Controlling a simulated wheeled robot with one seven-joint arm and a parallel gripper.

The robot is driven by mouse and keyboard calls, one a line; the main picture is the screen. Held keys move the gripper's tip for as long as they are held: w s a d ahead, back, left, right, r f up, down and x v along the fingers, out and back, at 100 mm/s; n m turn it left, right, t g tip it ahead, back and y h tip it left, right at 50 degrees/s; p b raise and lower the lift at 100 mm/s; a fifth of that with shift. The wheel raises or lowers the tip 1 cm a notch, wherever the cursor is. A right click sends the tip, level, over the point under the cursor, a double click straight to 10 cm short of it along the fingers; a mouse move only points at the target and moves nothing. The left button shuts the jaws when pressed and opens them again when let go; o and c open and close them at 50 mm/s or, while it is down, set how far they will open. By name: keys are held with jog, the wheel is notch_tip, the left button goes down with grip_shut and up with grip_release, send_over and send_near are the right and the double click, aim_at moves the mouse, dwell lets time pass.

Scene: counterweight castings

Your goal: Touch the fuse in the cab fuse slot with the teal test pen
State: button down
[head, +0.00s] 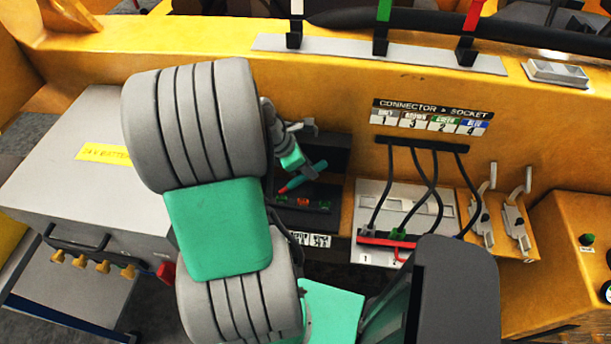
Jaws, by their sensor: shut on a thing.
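The teal test pen (309,172) is held slantwise in my gripper (298,165), its red tip pointing down and left. My gripper is shut on the pen, above the dark fuse box (326,221). The red tip appears just above the box's left part, near a green fuse (281,198); I cannot tell whether they touch. A red fuse (303,202) and another small fuse (323,206) sit further right. White labels (320,240) are on the box's front, too small to read, so I cannot tell which slot is the cab's. My arm hides the box's left edge.
Right of the box is a grey connector panel (406,193) with several black cables and a red strip. Two metal latches (500,215) stand further right. White, green and red levers (382,25) rise behind. A grey battery box (60,180) is at left.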

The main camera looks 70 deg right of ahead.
jog(key=shift+r, duration=2.1)
jog(key=shift+s, duration=0.15)
